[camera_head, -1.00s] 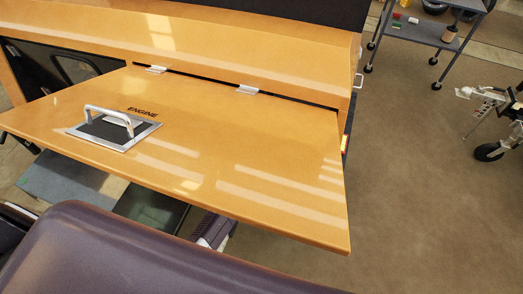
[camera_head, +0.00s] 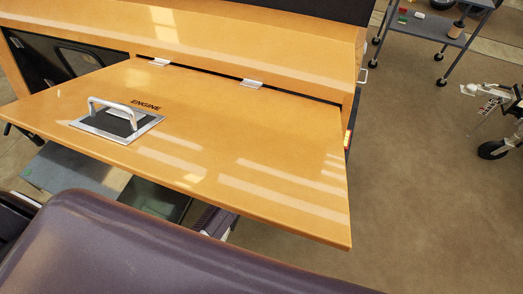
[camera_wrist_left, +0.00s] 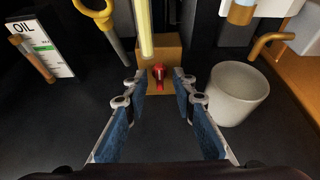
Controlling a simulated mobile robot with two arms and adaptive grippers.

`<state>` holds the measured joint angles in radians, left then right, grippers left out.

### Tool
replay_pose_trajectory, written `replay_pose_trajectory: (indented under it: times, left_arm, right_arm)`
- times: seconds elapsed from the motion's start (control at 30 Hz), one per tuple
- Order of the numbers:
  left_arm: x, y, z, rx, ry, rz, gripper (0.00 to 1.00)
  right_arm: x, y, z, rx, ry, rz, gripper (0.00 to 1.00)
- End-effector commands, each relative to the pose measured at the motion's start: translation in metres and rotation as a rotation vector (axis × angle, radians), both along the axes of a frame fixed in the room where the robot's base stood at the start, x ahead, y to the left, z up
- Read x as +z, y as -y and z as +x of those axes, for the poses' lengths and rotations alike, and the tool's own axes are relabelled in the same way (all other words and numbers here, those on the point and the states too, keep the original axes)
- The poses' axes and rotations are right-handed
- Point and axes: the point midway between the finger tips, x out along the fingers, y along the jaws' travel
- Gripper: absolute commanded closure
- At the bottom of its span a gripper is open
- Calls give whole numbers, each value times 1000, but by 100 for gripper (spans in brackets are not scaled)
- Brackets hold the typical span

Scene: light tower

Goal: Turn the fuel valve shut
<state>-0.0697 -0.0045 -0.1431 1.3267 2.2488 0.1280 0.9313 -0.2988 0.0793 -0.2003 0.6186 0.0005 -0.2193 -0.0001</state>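In the left wrist view, a small red valve handle (camera_wrist_left: 159,73) sits on the front of a tan block (camera_wrist_left: 175,55), below a pale yellow vertical tube (camera_wrist_left: 146,30). My left gripper (camera_wrist_left: 156,75) is open. Its two blue-padded fingers point toward the block, with the red handle showing in the gap between their tips. Whether a finger touches the handle I cannot tell; nothing looks gripped. In the head view, the raised orange ENGINE panel (camera_head: 255,165) covers the area below, and neither gripper shows there.
A white cylinder (camera_wrist_left: 237,95) stands just right of the fingers. A yellow ring-topped rod (camera_wrist_left: 103,22), an OIL label (camera_wrist_left: 42,48) and a copper-coloured pipe (camera_wrist_left: 270,45) are nearby. In the head view, a grey cart (camera_head: 432,28) stands at the back right; open floor lies right of the panel.

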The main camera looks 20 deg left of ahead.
Motion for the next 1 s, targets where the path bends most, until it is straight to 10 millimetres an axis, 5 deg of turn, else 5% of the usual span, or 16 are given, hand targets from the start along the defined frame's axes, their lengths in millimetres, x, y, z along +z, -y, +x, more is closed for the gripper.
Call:
replay_pose_trajectory:
  times: [0.63, 1.0]
  left_arm:
    - [37, -4, -92, -1, -2, -1, 75]
    - [45, -5, -109, 0, -1, -1, 75]
  right_arm:
    - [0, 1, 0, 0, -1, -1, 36]
    - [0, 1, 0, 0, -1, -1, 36]
